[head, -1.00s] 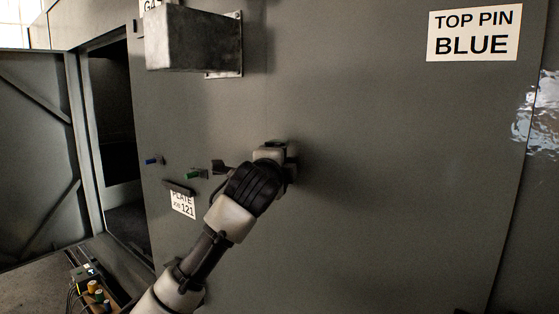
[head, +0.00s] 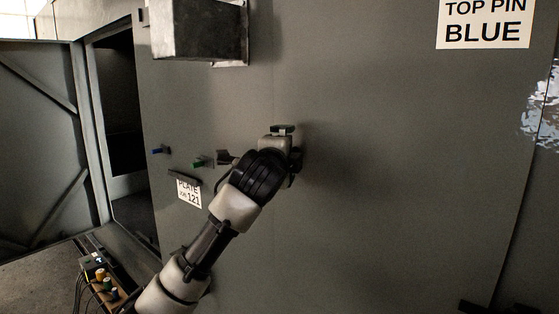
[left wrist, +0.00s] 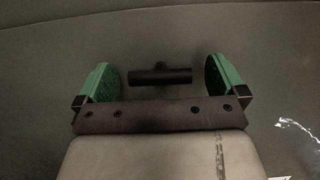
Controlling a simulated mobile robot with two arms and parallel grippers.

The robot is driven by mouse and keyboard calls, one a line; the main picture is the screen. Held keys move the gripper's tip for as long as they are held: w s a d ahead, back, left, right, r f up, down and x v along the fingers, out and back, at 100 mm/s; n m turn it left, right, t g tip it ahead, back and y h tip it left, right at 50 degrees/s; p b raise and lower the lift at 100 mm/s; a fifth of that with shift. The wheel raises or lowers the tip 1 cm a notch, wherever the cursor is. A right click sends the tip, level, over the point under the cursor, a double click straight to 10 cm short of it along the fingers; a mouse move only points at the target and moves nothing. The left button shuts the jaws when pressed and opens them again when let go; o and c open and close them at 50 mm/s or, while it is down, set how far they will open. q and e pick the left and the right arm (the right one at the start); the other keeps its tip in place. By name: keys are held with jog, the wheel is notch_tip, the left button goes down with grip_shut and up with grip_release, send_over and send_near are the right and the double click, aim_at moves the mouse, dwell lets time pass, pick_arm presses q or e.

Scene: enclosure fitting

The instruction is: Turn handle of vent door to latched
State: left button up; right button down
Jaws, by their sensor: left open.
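A dark T-shaped handle (left wrist: 160,76) shows in the left wrist view, its bar lying crosswise. My left gripper (left wrist: 159,80) is open, with one green finger pad on each side of the bar and a gap on both sides. In the head view my left gripper (head: 282,133) is at the large grey panel (head: 380,170). Its fingers and the handle there are mostly hidden by my wrist. I cannot make out the vent door's edges or its latch marks. My right gripper is not in view.
A metal box (head: 198,30) juts out above my left gripper. An open doorway (head: 118,105) is farther left.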

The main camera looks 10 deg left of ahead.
pick_arm(q)
jog(key=s+b, duration=0.4)
jog(key=s, duration=0.6)
jog(key=shift+a, duration=0.4)
